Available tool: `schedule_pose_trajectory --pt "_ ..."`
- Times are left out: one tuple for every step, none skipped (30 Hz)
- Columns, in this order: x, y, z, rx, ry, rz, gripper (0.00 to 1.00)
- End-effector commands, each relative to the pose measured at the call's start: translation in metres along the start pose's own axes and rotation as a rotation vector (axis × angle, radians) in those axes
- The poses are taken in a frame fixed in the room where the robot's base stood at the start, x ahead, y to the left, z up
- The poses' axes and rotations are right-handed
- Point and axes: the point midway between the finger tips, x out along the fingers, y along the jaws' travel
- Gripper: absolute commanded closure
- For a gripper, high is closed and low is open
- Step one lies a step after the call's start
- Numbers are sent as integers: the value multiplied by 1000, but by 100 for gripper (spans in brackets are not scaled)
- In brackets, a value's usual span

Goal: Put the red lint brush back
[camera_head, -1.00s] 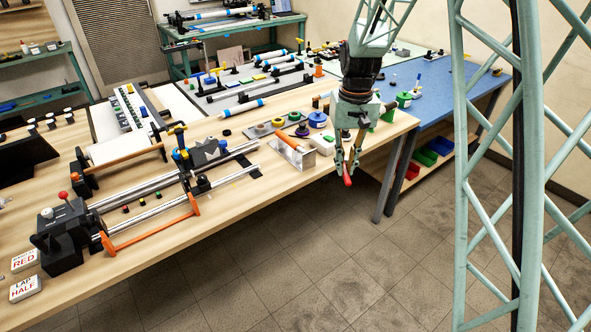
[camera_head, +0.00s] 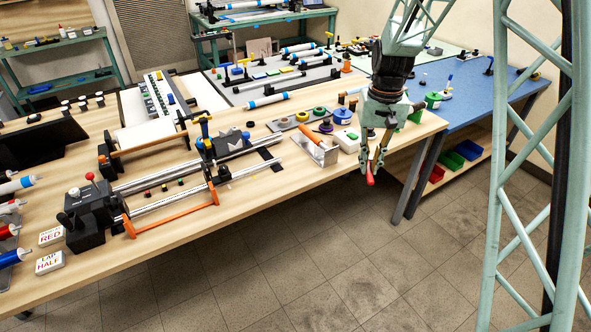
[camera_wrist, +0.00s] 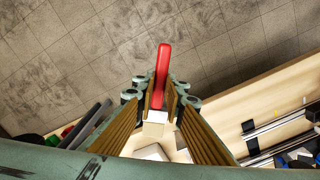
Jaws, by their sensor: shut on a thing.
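My gripper (camera_head: 370,165) hangs just beyond the front edge of the wooden bench, near its right end. It is shut on the red lint brush (camera_head: 370,179), whose red end points down below the fingertips. In the wrist view the red lint brush (camera_wrist: 162,75) sticks out past the fingers (camera_wrist: 160,95), above the floor. A pale block shape shows between the finger pads; I cannot tell whether it belongs to the brush.
On the wooden bench (camera_head: 270,190), left of my gripper, stand a metal holder with an orange-handled tool (camera_head: 314,140) and a white box (camera_head: 347,140). A long rail fixture (camera_head: 170,190) lies farther left. A blue-topped table (camera_head: 470,95) adjoins at right. The floor in front is clear.

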Motion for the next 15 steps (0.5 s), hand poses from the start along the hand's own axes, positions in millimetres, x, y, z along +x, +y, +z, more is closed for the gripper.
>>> schedule_pose_trajectory --pt "2 -8 -1 1 -1 0 98" --pt "3 -13 -1 3 -1 0 98" --pt "5 -21 -2 8 -2 0 98" --pt "7 -26 -2 12 -2 0 98" --pt "8 -32 -2 16 -2 0 98" --pt "11 -42 -3 21 -2 0 98" --pt "12 -49 -3 26 -2 0 98" --pt "14 -56 -3 31 -2 0 98" --pt "18 -66 -3 37 -2 0 98" --pt "20 -73 -4 43 -2 0 98" --pt "22 -81 -3 48 -2 0 98" --pt "25 -92 -3 54 -2 0 98" --pt "27 -99 -2 60 -2 0 98" --pt "29 -107 -2 64 -2 0 98" --pt "32 -117 -1 72 -2 0 98"
